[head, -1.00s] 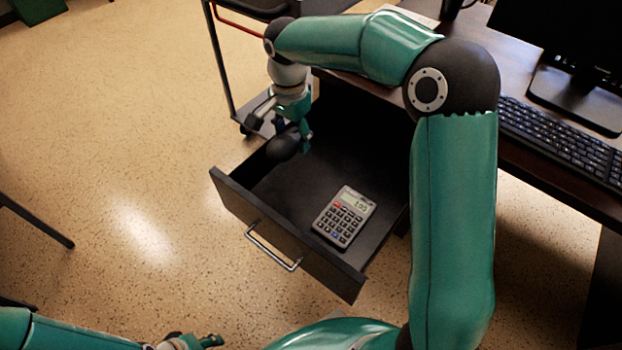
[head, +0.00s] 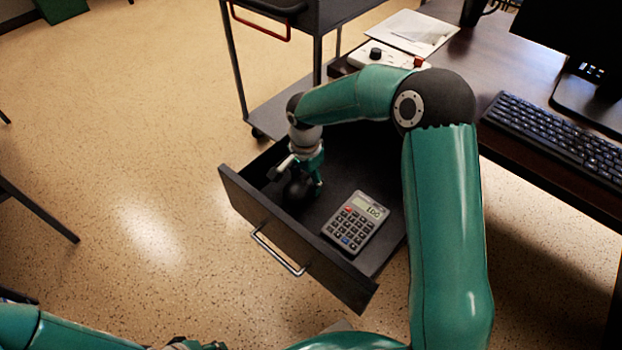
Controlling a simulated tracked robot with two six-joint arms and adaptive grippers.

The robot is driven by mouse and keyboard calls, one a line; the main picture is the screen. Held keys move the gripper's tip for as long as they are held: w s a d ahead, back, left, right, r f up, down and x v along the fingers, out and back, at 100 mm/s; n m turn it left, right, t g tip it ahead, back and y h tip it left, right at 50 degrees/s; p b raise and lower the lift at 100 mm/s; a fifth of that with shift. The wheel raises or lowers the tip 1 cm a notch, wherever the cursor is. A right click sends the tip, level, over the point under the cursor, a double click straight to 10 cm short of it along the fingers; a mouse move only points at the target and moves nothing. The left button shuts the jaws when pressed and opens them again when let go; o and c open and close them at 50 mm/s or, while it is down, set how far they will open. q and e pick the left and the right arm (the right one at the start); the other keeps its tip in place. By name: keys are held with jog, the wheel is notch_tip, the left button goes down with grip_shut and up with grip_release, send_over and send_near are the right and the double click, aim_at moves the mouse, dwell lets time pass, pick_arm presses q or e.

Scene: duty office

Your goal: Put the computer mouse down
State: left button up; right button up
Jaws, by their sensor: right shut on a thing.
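The dark computer mouse (head: 296,190) is in my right gripper (head: 302,178), which is shut on it. They are low inside the open desk drawer (head: 262,218), at its left part. The mouse is partly hidden by the fingers, and I cannot tell whether it touches the drawer floor. My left gripper (head: 196,345) is at the bottom edge, mostly cut off, outside the drawer; its opening does not show.
A calculator (head: 355,222) lies in the drawer, right of the mouse. The desk (head: 487,62) carries a keyboard (head: 555,135), papers (head: 412,32), a white device with knobs (head: 385,57) and a monitor. A dark cart (head: 318,18) stands behind the drawer.

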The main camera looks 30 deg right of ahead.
aim_at(306, 179)
jog(key=shift+f, duration=0.15)
jog(key=o, duration=1.2)
jog(key=shift+r, duration=0.2)
notch_tip(306, 179, up, 12)
jog(key=p, duration=0.2)
jog(key=shift+p, duration=0.3)
jog(key=shift+s+r, duration=0.1)
